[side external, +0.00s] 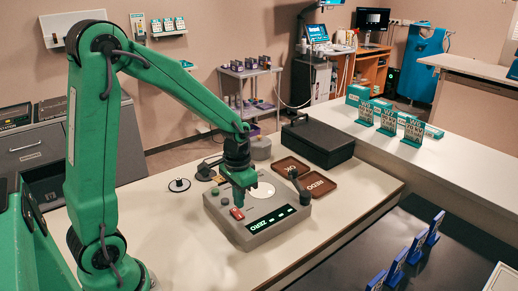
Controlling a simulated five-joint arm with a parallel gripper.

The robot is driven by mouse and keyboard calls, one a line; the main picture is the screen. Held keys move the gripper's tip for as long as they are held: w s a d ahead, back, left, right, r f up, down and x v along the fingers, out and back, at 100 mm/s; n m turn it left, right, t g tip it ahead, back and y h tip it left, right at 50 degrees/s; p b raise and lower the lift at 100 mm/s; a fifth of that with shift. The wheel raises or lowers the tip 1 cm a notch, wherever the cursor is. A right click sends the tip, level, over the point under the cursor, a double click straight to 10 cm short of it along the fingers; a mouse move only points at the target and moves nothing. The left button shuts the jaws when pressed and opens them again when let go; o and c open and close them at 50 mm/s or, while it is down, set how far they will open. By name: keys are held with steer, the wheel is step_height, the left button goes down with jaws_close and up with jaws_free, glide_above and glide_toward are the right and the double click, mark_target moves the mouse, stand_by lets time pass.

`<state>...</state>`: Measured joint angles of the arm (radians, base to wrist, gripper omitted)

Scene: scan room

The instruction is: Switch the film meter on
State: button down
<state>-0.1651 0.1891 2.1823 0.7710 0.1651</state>
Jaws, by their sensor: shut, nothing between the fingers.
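The film meter (262,233) is a grey box on the pale table, with a dark front panel (272,222) showing white lettering and light marks. A red switch (237,214) sits on its top near the left front edge. A pale round disc (262,190) lies on its top, and a dark arm part stands at its right. My gripper (239,203) points down over the left part of the meter, shut and empty, with its tips close to the red switch. I cannot tell whether they touch it.
Two brown trays (318,184) and a black case (317,158) stand behind the meter. A small round dial (179,185) lies to its left. Blue card holders (396,269) stand at the right front. The table's left front is clear.

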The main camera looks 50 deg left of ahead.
mark_target(240, 216)
step_height(240, 216, up, 4)
steer(key=shift+f, duration=0.15)
stand_by(0.4)
stand_by(0.3)
steer(key=s+d+r+t, duration=0.2)
steer(key=s+d+r, duration=0.1)
steer(key=s+r, duration=0.3)
steer(key=s+d+r+t, duration=0.2)
steer(key=s+r+t, duration=0.1)
steer(key=s+r, duration=0.2)
steer(key=shift+s+d+r+t, duration=0.3)
steer(key=shift+s+d+r, duration=0.1)
steer(key=shift+s, duration=0.15)
steer(key=c, duration=2.1)
jaws_free()
